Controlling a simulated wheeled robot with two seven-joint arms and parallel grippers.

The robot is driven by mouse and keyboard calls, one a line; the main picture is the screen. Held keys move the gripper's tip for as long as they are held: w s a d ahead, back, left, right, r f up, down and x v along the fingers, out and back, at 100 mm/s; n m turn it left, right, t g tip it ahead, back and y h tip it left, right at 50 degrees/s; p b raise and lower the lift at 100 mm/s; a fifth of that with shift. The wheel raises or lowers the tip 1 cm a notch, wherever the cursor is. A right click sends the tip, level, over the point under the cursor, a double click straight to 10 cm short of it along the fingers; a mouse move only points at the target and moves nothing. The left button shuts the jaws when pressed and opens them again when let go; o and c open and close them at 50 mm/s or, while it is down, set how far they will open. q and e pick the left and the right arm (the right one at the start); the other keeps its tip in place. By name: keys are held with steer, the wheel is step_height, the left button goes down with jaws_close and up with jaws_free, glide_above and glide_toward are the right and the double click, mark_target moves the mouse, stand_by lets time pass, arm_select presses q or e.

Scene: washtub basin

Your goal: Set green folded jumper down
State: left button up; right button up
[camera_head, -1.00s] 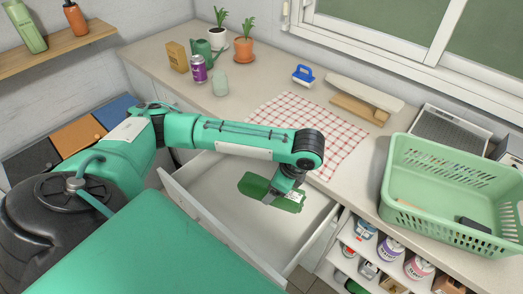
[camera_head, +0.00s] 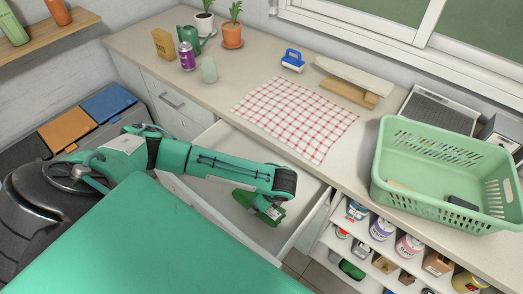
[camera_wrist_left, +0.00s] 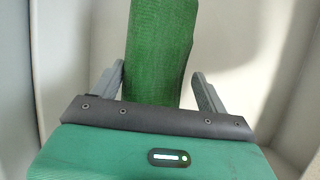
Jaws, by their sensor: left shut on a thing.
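The green folded jumper (camera_head: 243,197) is inside the open drawer (camera_head: 300,195), below the counter. My left gripper (camera_head: 268,211) reaches down into the drawer and is shut on the jumper. In the left wrist view, the jumper (camera_wrist_left: 160,45) lies lengthwise between the two grey fingers (camera_wrist_left: 160,88). My wrist and forearm hide part of the jumper in the head view. I cannot tell whether it touches the drawer floor. My right gripper is in neither view.
A red checked cloth (camera_head: 297,115) lies on the counter behind the drawer. A green basket (camera_head: 440,205) stands at the right, above shelves of cans and jars. Bare drawer floor shows around the jumper. The drawer walls stand close to my forearm.

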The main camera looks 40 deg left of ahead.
arm_select(q)
steer(key=shift+f, duration=2.7)
steer(key=shift+f, duration=0.1)
steer(key=o, duration=1.2)
steer(key=shift+c, duration=0.2)
steer(key=b+v, duration=0.1)
steer(key=v, duration=1)
steer(key=shift+d+r+b, duration=0.1)
steer(key=shift+r+b, duration=0.2)
steer(key=shift+r, duration=0.1)
steer(key=shift+d+r, duration=0.1)
steer(key=shift+r, duration=0.15)
